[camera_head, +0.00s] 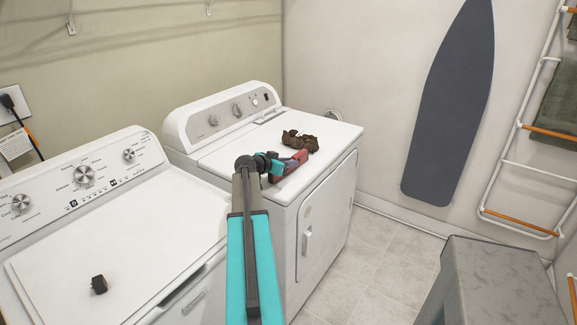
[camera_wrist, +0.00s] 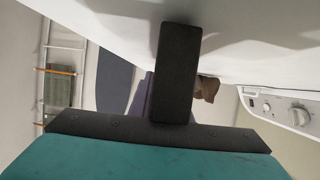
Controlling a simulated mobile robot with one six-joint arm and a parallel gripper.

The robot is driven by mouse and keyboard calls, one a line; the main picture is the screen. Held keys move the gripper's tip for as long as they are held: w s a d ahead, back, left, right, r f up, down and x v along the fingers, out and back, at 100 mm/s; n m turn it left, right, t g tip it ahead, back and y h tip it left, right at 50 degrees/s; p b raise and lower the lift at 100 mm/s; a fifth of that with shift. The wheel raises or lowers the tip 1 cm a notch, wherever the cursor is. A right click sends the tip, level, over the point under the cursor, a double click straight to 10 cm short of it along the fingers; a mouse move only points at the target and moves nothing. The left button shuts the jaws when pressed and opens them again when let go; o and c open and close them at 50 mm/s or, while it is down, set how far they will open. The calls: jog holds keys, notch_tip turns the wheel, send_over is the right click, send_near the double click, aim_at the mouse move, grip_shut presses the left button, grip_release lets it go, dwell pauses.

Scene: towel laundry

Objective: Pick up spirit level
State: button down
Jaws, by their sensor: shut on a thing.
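My gripper (camera_head: 284,170) is at the front right part of the dryer top, at the end of my teal and dark arm. It is shut on a small reddish and purple piece, which I take to be the spirit level (camera_head: 299,157). Most of the level is hidden by the gripper. In the wrist view, a dark finger fills the middle, and a purple strip of the level (camera_wrist: 146,98) shows beside it. I cannot tell whether the level touches the dryer top.
A crumpled brown thing (camera_head: 300,141) lies on the white dryer (camera_head: 232,158) just behind my gripper. A small black object (camera_head: 99,284) lies on the washer (camera_head: 130,240) at left. A grey stool (camera_head: 495,270) stands at right. An ironing board (camera_head: 450,105) leans on the wall.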

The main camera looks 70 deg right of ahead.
jog(key=shift+r+b, duration=0.65)
jog(key=shift+r, duration=0.95)
jog(key=s+a+r+b, duration=0.1)
jog(key=s+a+b, duration=0.2)
jog(key=s+a, duration=0.7)
jog(key=shift+s+r+b, duration=0.2)
jog(key=shift+s+b, duration=0.1)
jog(key=shift+s, duration=0.9)
